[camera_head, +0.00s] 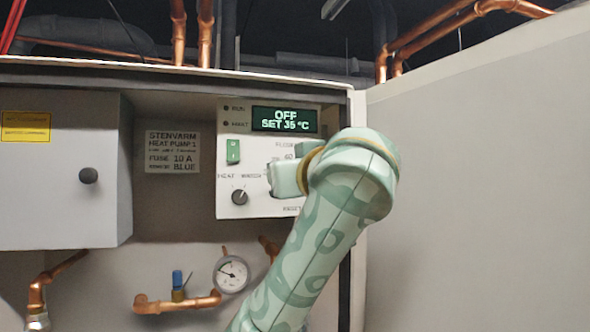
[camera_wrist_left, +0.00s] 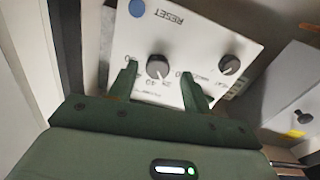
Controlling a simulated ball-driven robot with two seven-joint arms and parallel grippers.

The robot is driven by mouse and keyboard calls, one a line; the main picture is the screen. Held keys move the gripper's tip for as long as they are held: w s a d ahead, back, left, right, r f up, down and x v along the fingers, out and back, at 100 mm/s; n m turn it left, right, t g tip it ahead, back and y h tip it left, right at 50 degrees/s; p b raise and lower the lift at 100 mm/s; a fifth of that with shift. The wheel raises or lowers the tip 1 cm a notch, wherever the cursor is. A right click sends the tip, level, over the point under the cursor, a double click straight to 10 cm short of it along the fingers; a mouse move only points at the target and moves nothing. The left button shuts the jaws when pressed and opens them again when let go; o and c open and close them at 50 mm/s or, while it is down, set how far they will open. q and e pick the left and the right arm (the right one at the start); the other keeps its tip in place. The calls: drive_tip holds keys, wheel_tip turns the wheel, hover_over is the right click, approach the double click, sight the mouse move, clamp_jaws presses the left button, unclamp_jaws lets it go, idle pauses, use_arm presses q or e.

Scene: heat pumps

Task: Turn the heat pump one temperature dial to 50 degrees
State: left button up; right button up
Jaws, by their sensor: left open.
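The heat pump one control panel (camera_head: 228,208) is white. Its display (camera_head: 284,119) reads OFF, SET 35 °C. The temperature dial (camera_wrist_left: 157,67), a dark round knob with a scale, shows in the left wrist view, where the panel appears upside down. My left gripper (camera_wrist_left: 158,73) is open, its two green fingers on either side of this dial with visible gaps; I cannot tell how deep they reach. In the head view my left gripper (camera_head: 284,177) and arm cover the dial. My right gripper is not in view.
A mode knob (camera_head: 240,197) and a green switch (camera_head: 233,151) sit on the panel's left. A blue button (camera_wrist_left: 137,8) is near RESET. A grey box (camera_head: 60,190) juts out at left.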

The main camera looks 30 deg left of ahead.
use_arm(q)
drive_tip(key=shift+w+a+f, duration=0.1)
drive_tip(key=shift+w+f, duration=0.1)
drive_tip(key=shift+w, duration=0.2)
drive_tip(key=c, duration=1)
drive_tip(key=shift+o, duration=0.2)
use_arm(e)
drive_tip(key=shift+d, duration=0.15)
use_arm(q)
drive_tip(key=shift+m, duration=0.5)
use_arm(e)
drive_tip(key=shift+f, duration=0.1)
use_arm(q)
drive_tip(key=m+b, duration=0.3)
drive_tip(key=m, duration=2)
drive_tip(key=shift+f, duration=0.15)
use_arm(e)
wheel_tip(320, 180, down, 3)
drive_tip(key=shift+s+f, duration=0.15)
